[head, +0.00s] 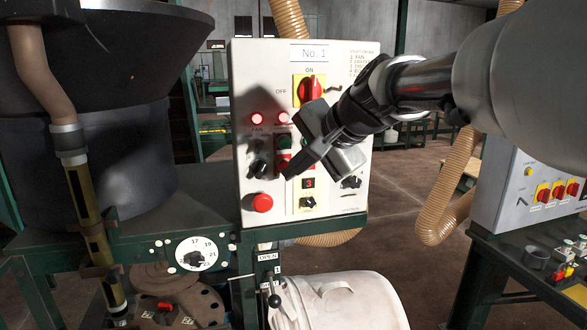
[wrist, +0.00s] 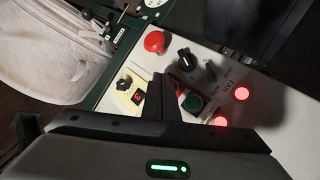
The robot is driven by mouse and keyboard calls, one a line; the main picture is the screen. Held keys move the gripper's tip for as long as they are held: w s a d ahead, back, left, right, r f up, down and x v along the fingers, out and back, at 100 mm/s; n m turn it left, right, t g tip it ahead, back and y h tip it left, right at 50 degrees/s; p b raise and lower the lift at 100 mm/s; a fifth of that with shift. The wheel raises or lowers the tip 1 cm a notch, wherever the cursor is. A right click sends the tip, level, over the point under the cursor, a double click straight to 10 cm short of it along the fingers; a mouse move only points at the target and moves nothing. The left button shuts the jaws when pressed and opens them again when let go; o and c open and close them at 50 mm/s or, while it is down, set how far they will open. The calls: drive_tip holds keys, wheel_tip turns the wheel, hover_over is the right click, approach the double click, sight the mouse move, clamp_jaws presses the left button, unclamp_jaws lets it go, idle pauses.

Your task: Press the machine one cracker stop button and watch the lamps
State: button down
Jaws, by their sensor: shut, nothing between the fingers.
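The No. 1 control box (head: 243,80) stands upright on a green bench. The small red cracker stop button (head: 284,160) sits below a green button (head: 284,142) and is partly covered by my gripper (head: 290,172). My gripper is shut and empty, with its tips at or just in front of the stop button; contact cannot be told. In the wrist view the fingers (wrist: 162,80) hide the stop button beside the green button (wrist: 192,103). The fan lamp (head: 257,118) and the lamp to its right (head: 283,118) glow pinkish red. Both glow red in the wrist view too.
A large red button (head: 262,203) sits low on the box, with a black knob (head: 258,168) above it. A red-and-yellow main switch (head: 310,89) is at the top. A dark hopper (head: 110,110) stands left, a white bulk bag (head: 345,300) below. Another control box (head: 520,190) is right.

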drive_tip(key=shift+s+d+b, duration=0.25)
drive_tip(key=shift+s+b, duration=0.05)
drive_tip(key=shift+s, duration=0.5)
drive_tip(key=shift+s+d+b, duration=0.2)
drive_tip(key=shift+s+b, duration=0.05)
drive_tip(key=shift+s, duration=0.55)
drive_tip(key=shift+s+d+b, duration=0.25)
drive_tip(key=shift+s+b, duration=0.05)
drive_tip(key=shift+s, duration=0.6)
drive_tip(key=s+d+f+n+g+h+p, duration=0.1)
drive_tip(key=s+d+f+n+h+p, duration=0.2)
drive_tip(key=s+d, duration=0.3)
drive_tip(key=s+d+f+n+g+h+p, duration=0.1)
drive_tip(key=s+d+f+n+h+p, duration=0.2)
drive_tip(key=s, duration=1.2)
drive_tip(key=d+f+n+p, duration=0.1)
drive_tip(key=d+f, duration=0.2)
drive_tip(key=d, duration=0.1)
drive_tip(key=shift+d+f+n, duration=0.15)
drive_tip(key=shift+f+n, duration=0.05)
drive_tip(key=shift+n, duration=0.2)
drive_tip(key=shift+w+r, duration=0.1)
